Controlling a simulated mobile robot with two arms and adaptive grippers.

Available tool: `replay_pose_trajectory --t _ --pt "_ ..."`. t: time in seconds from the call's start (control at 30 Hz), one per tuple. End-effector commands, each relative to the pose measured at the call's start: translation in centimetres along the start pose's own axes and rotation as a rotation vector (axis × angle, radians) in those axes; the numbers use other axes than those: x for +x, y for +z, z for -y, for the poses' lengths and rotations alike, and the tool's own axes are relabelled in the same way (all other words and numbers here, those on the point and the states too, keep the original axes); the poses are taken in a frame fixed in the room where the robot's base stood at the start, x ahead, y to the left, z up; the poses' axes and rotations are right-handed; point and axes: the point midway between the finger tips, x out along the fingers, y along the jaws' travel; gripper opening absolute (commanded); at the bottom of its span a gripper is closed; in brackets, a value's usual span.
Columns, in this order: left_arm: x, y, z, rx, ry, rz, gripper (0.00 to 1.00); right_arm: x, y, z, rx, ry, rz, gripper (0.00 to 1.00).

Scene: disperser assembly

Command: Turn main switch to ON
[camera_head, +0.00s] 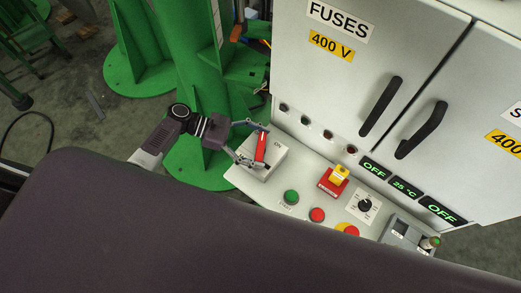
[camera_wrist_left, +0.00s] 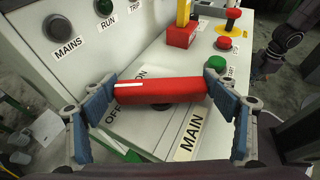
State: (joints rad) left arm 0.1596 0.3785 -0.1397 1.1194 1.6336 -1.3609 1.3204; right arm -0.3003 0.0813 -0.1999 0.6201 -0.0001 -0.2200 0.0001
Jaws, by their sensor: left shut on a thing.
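The main switch (camera_wrist_left: 160,92) is a red bar handle with a white line near one end. It sits on a raised pale box (camera_head: 264,158) at the left end of the control panel, and a MAIN label (camera_wrist_left: 191,138) is beside it. My left gripper (camera_head: 254,146) is shut on the red handle, with blue fingertips at its two ends in the left wrist view (camera_wrist_left: 160,96). The handle lies across the box. OFF lettering (camera_wrist_left: 117,109) shows by its white-marked end, and other lettering behind it is partly covered.
The panel (camera_head: 240,181) carries a green button (camera_head: 291,197), red button (camera_head: 317,215), red-yellow emergency switch (camera_head: 335,180) and black knob (camera_head: 365,205). The grey cabinet (camera_head: 340,85) rises behind. A green column (camera_head: 190,70) stands close to my left arm. Displays (camera_head: 440,211) read OFF.

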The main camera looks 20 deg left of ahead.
Motion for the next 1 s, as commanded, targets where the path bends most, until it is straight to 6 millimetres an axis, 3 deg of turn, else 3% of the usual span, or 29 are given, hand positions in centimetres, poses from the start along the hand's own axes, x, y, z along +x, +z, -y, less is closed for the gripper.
replay_pose_trajectory --t 0.03,0.1,0.5,1.0 --pt "0.2 -0.6 -0.3 0.022 -0.04 -0.001 0.55 1.4 0.1 0.1 0.0 0.0 0.0 0.0" --pt "0.2 -0.5 -0.3 0.047 -0.099 0.001 0.55 2.3 0.2 0.1 0.0 -0.001 0.0 0.0" --pt "0.2 -0.2 -0.2 0.157 -0.369 0.001 0.55 6.3 0.5 0.4 0.001 -0.003 0.0 0.0" --pt "0.1 0.0 0.0 0.2 -0.477 0.002 0.55 7.6 0.6 0.4 0.001 -0.003 -0.001 0.0"
